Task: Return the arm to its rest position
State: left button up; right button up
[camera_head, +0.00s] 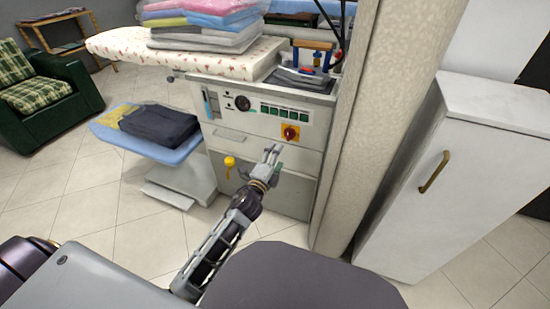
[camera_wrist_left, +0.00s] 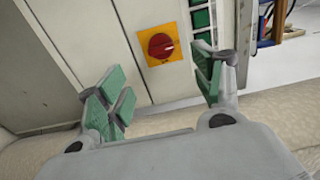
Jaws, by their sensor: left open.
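My left arm (camera_head: 218,245) reaches forward from the bottom of the head view. Its gripper (camera_head: 272,156) is in front of the ironing station's control panel (camera_head: 253,110), just below and left of a red rotary knob (camera_head: 290,132) on a yellow plate. In the left wrist view the gripper (camera_wrist_left: 163,88) is open, with green pads apart and nothing between them. The red knob (camera_wrist_left: 160,45) shows beyond the fingers, apart from them. My right gripper is not in view.
A beige pillar (camera_head: 375,110) stands right of the panel, with a white cabinet (camera_head: 445,180) beyond it. Left are a blue-topped board (camera_head: 178,155) with folded dark clothes and a patterned ironing board (camera_head: 120,43) with bagged laundry. Tiled floor (camera_head: 90,220) is clear at left.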

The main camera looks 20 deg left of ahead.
pick_arm(q)
jog(key=shift+n, duration=0.3)
jog(key=s+a+f+n+g+y, duration=0.1)
jog(key=a+f+n+g+y, duration=0.3)
jog(key=n, duration=0.5)
jog(key=s+d+f+n+g+h, duration=0.3)
jog(key=s+d, duration=0.2)
jog(key=s, duration=0.2)
jog(key=s+d+f+n+g+h, duration=0.35)
jog(key=s+d, duration=0.25)
jog(key=s, duration=0.2)
jog(key=s+f+g, duration=0.1)
jog(key=s+f, duration=0.3)
jog(key=s, duration=0.3)
jog(key=s+d+f+g, duration=0.1)
jog(key=s+f, duration=0.3)
jog(key=s, duration=0.2)
jog(key=shift+s+f+p, duration=0.15)
jog(key=shift+s+p, duration=0.2)
jog(key=shift+p, duration=0.05)
jog(key=shift+f+g+p, duration=0.2)
jog(key=shift+g+p, duration=0.05)
jog(key=shift+p, duration=0.2)
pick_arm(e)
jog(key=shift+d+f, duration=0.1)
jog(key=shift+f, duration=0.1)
